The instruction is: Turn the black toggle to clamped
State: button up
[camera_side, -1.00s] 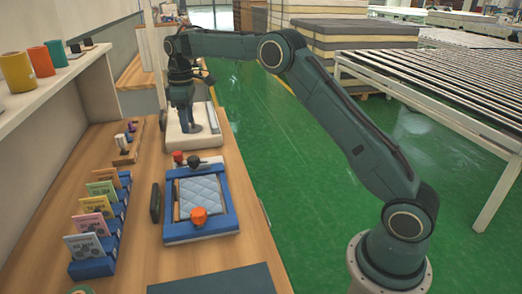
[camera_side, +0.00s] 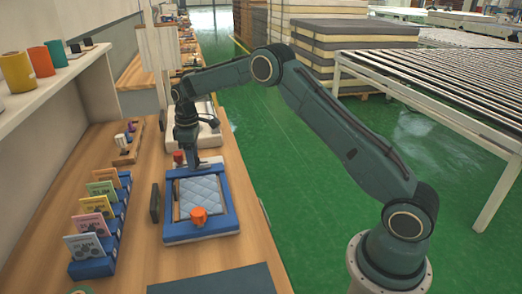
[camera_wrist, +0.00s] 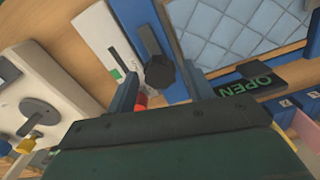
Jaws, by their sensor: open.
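The black toggle (camera_wrist: 160,72) has a lobed knob and shows in the wrist view at the edge of the blue frame. My gripper (camera_wrist: 162,80) is open, with one finger on each side of the knob in that view; I cannot tell whether they touch it. In the side view my gripper (camera_side: 192,160) points down at the frame's far end and hides the toggle. The blue frame (camera_side: 231,212) holds a pale blue quilted mattress piece (camera_side: 198,188). A white plate with a green mark (camera_wrist: 112,58) lies beside the toggle.
A red knob (camera_side: 178,157) stands close to my gripper. An orange knob (camera_side: 198,215) is at the frame's near end. A black "OPEN" sign (camera_wrist: 250,86) shows beside the frame. A white fixture with a grey lever (camera_wrist: 38,112) lies beyond. Card holders (camera_side: 95,268) stand left.

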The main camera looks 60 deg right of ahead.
jog(key=shift+f, duration=0.2)
jog(key=c, duration=1)
